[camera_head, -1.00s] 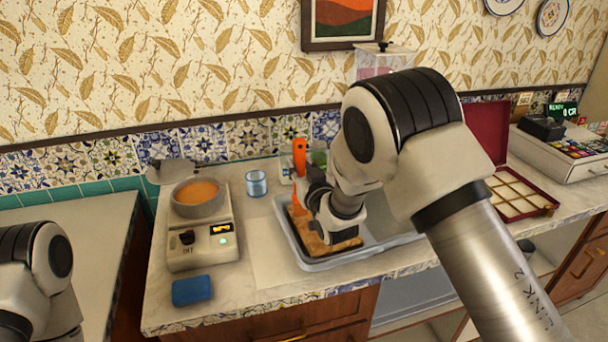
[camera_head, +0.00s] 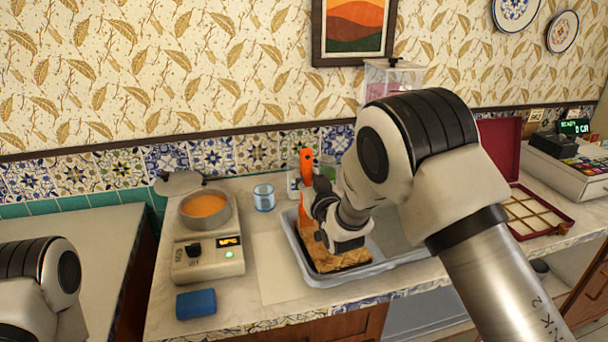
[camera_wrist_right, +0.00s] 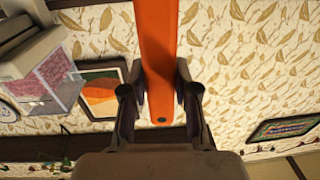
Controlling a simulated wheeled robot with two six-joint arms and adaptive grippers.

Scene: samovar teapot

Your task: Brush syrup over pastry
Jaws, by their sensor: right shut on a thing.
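My right gripper (camera_head: 320,203) is shut on an orange brush (camera_head: 306,175), whose handle stands nearly upright. In the right wrist view the orange handle (camera_wrist_right: 158,45) runs between the two fingers (camera_wrist_right: 160,95). The golden-brown pastry (camera_head: 345,259) lies in a grey tray (camera_head: 292,237), and my right wrist hides part of it. The brush's lower end is over the tray's left part; I cannot tell whether it touches the pastry. Orange syrup (camera_head: 204,205) fills a round pan (camera_head: 207,222) to the left. My left gripper is out of view; only its arm shows.
The pan sits on a warmer (camera_head: 208,262) with a lit display. A blue sponge (camera_head: 196,303) lies in front, and a glass (camera_head: 264,197) stands behind. An open red box (camera_head: 500,140) is at the right. Bare counter lies between warmer and tray.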

